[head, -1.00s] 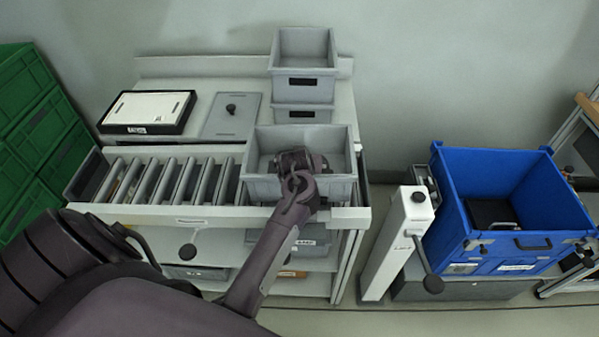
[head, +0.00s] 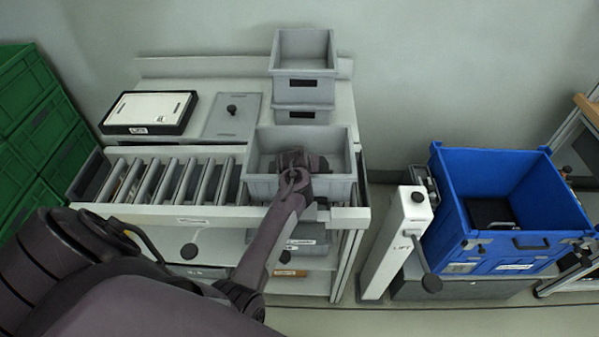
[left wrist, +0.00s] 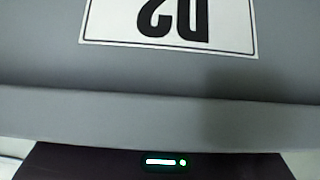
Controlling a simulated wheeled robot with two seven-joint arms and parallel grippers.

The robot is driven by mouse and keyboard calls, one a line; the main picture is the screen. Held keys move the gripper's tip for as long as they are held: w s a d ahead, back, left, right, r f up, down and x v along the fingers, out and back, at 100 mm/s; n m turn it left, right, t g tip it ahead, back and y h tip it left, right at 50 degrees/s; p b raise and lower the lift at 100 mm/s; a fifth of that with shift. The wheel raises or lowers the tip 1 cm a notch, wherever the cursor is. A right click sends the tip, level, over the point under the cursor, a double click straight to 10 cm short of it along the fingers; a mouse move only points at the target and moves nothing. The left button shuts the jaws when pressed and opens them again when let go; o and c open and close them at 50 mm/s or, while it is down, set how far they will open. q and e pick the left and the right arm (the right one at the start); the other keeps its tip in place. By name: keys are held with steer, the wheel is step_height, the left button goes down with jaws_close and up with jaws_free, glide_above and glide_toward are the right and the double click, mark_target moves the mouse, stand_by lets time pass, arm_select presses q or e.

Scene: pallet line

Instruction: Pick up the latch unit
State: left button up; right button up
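My left gripper (head: 300,162) is at the grey tote (head: 327,188) on the roller conveyor, over its opening. Its fingertips are hidden behind my own wrist, so I cannot see whether it is open or holds anything. The left wrist view shows a close grey wall with a white label (left wrist: 170,22) in upside-down print, and no fingers. I cannot make out a latch unit inside the tote; my gripper covers part of it. My right gripper is not in view.
Two stacked grey totes (head: 304,88) stand behind. A white-topped tray (head: 148,109) and a grey lid with a black knob (head: 232,116) lie behind the rollers (head: 165,182). A white post (head: 400,240) and a blue crate (head: 515,253) holding a dark item (head: 488,212) are at right.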

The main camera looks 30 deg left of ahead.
arm_select(q)
steer(key=c, duration=0.9)
steer(key=shift+r, duration=0.1)
